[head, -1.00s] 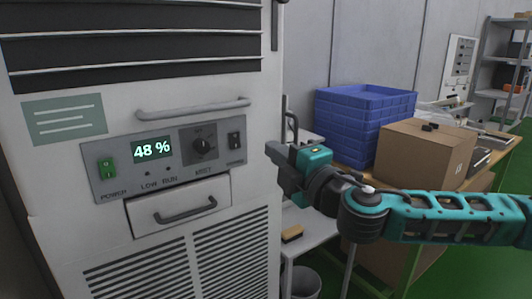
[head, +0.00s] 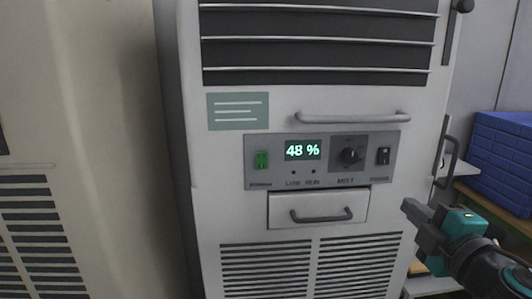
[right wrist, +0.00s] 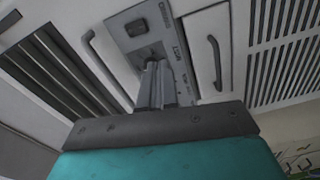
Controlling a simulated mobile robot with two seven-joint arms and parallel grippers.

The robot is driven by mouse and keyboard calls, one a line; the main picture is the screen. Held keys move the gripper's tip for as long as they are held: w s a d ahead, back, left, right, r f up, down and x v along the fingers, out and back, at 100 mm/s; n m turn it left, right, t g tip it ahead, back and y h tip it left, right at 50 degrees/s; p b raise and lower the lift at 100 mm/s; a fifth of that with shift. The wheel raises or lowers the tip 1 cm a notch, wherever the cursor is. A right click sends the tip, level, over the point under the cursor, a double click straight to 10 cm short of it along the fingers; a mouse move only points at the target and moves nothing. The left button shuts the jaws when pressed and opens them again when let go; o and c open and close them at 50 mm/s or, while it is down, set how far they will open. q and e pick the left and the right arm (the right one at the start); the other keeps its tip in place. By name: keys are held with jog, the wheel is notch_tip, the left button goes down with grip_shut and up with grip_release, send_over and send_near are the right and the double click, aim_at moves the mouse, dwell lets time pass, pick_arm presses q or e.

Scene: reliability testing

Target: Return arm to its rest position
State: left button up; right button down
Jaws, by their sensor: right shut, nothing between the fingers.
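My right arm comes in at the lower right of the head view. Its gripper (head: 412,210) is in front of the right edge of the white machine (head: 225,170), right of the drawer, with no visible contact. In the right wrist view the gripper fingers (right wrist: 156,68) are together and empty, in front of the machine's control panel (right wrist: 136,25). In the head view the control panel (head: 262,180) shows a lit display (head: 303,150) reading 48 % and a green power switch (head: 261,160). My left gripper is not in view.
A drawer (head: 285,207) with a dark handle is closed below the panel. A horizontal handle (head: 352,118) sticks out above it. Blue crates (head: 500,155) stand at the right. A beige cabinet (head: 100,120) stands at the left.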

jog(key=s+a+f+m+g, duration=0.2)
jog(key=s+a+f+m, duration=0.1)
jog(key=f, duration=0.6)
jog(key=s+a+f+m+g+y, duration=0.1)
jog(key=s+a+f+m+g, duration=0.15)
jog(key=f, duration=0.65)
jog(key=s+a+f+m+g, duration=0.15)
jog(key=f+m, duration=0.25)
jog(key=f, duration=0.5)
jog(key=s+a+f+m+g, duration=0.1)
jog(key=s+a+f+m, duration=0.2)
jog(key=s+f, duration=0.6)
jog(key=shift+s+f+m+h, duration=0.25)
jog(key=shift+s+m, duration=0.25)
jog(key=shift+m, duration=0.45)
